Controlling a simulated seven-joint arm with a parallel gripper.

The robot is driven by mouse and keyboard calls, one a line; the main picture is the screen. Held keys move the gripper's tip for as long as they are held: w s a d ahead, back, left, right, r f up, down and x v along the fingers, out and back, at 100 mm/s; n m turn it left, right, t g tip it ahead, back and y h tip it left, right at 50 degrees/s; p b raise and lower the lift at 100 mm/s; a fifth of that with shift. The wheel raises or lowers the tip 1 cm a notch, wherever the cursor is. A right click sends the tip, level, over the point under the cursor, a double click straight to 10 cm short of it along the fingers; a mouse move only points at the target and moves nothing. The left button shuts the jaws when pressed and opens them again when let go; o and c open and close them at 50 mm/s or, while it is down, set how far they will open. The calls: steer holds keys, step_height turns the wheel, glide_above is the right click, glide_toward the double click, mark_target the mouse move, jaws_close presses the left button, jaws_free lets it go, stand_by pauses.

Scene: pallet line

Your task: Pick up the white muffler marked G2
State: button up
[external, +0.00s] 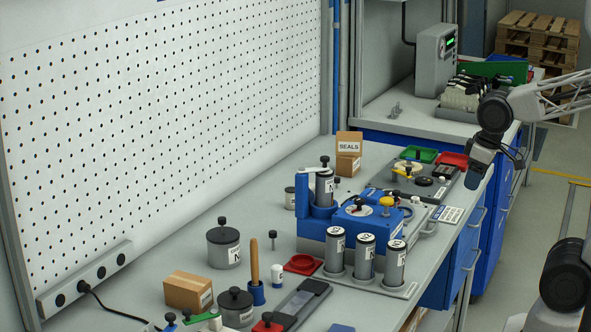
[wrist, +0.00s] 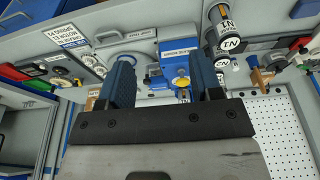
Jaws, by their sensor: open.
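I cannot read a G2 mark in either view. A small white cylinder (external: 276,275) with a blue lower part stands on the bench beside a wooden-handled tool; it may be the muffler, but I cannot tell. My gripper (external: 478,178) hangs in the air at the right, above the bench's right edge, well apart from that cylinder. In the wrist view my gripper (wrist: 162,75) shows two blue fingers spread apart, with nothing held between them.
Several labelled grey cylinders (external: 365,258) stand in front of a blue fixture (external: 312,225) with a yellow knob (external: 387,201). A SEALS box (external: 348,146) stands behind. Dark lidded pots (external: 223,247) and a cardboard box (external: 187,291) are at the near left, by a pegboard wall (external: 170,110).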

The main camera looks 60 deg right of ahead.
steer(key=shift+r, duration=0.1)
steer(key=w+v, duration=0.1)
steer(key=v, duration=0.3)
steer(key=w+r+n+h, duration=0.2)
steer(key=w+n+h, duration=0.2)
steer(key=w+n, duration=0.55)
steer(key=n+t, duration=1)
steer(key=n, duration=1.3)
glide_above(279, 268)
steer(key=s+a, duration=0.2)
steer(key=s, duration=0.2)
steer(key=f, duration=0.1)
steer(key=shift+m+h, duration=0.25)
steer(key=shift+h, duration=0.05)
step_height(279, 268, down, 25)
steer(key=shift+s+d+r, duration=0.1)
steer(key=shift+d+r, duration=0.05)
steer(key=shift+r, duration=0.05)
steer(key=shift+f, duration=0.35)
